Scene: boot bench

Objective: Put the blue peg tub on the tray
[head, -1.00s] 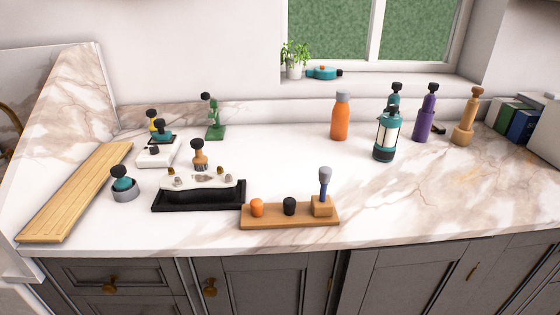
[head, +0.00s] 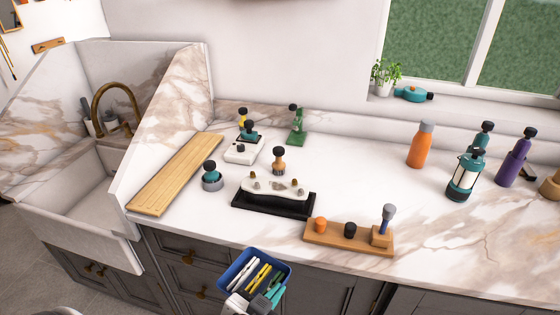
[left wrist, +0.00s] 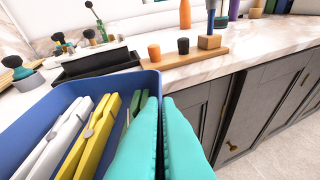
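The blue peg tub (head: 234,269) hangs in front of the counter, below its top, at the bottom of the head view. White, yellow and green pegs lie in it. My left gripper (head: 271,297) is at its near right side. In the left wrist view the teal fingers (left wrist: 162,135) are nearly together at the wall of the tub (left wrist: 105,85); the grip point itself is hidden. A black tray (head: 262,208) stands on the counter with a whitish, lumpy piece in it. A wooden board (head: 176,175) lies at the counter's left end. My right gripper is not in view.
A wooden stand (head: 335,238) with orange and black knobs and a blue-grey tool is right of the black tray. A teal-topped pot (head: 212,178) stands left of it. An orange bottle (head: 421,145) and teal lantern (head: 465,177) stand farther right. Clear counter lies between.

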